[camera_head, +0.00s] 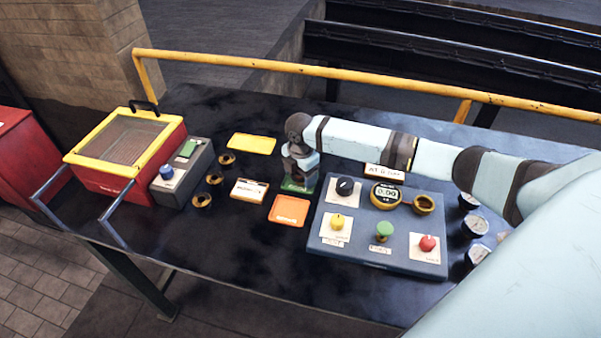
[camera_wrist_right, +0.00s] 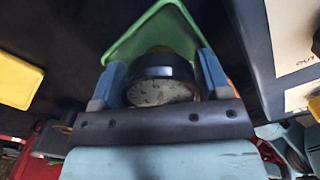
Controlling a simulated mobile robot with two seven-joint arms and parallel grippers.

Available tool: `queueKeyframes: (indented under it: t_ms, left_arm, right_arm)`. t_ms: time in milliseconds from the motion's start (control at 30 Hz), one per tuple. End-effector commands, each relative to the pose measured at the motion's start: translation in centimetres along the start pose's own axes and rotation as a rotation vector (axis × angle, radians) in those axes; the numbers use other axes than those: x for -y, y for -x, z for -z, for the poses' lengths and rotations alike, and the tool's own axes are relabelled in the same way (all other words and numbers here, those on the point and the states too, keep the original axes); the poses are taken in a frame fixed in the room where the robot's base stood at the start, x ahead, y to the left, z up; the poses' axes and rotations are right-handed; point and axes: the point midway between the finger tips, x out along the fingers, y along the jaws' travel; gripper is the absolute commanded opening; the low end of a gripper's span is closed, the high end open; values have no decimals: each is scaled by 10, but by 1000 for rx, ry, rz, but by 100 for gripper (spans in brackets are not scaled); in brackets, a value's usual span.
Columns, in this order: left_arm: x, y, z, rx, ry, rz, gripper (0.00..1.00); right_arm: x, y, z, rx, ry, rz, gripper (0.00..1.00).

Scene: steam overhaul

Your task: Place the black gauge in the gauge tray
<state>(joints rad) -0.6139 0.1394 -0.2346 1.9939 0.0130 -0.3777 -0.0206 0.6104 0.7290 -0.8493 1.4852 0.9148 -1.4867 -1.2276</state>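In the right wrist view a black-rimmed gauge (camera_wrist_right: 162,88) with a pale dial sits between the two blue fingers of my right gripper (camera_wrist_right: 160,72), which is shut on it. The green tray (camera_wrist_right: 150,28) lies just beyond the gauge in that view. In the head view my right gripper (camera_head: 299,172) points down over the same green tray (camera_head: 297,188), hiding most of it. The held gauge is hard to make out there. The small gap between gauge and tray cannot be judged. My left gripper is not in view.
A yellow tray (camera_head: 251,144) and an orange tray (camera_head: 289,211) lie close by. A control panel (camera_head: 360,252) with knobs stands to the right, several gauges (camera_head: 475,226) beyond it. Brass rings (camera_head: 202,200) and a red, yellow-topped box (camera_head: 122,140) are left. A yellow rail (camera_head: 300,73) runs behind.

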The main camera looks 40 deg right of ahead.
Motion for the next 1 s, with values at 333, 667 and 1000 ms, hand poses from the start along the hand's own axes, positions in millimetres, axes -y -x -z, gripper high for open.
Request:
queueKeyframes:
  t_ms: [333,667,1000]
  left_arm:
    - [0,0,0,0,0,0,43]
    - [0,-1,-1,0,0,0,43]
    - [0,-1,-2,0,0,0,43]
  right_arm:
    - [0,1,0,0,0,1,88]
    - [-1,56,0,0,1,-2,88]
    - [-1,114,0,-1,0,-1,88]
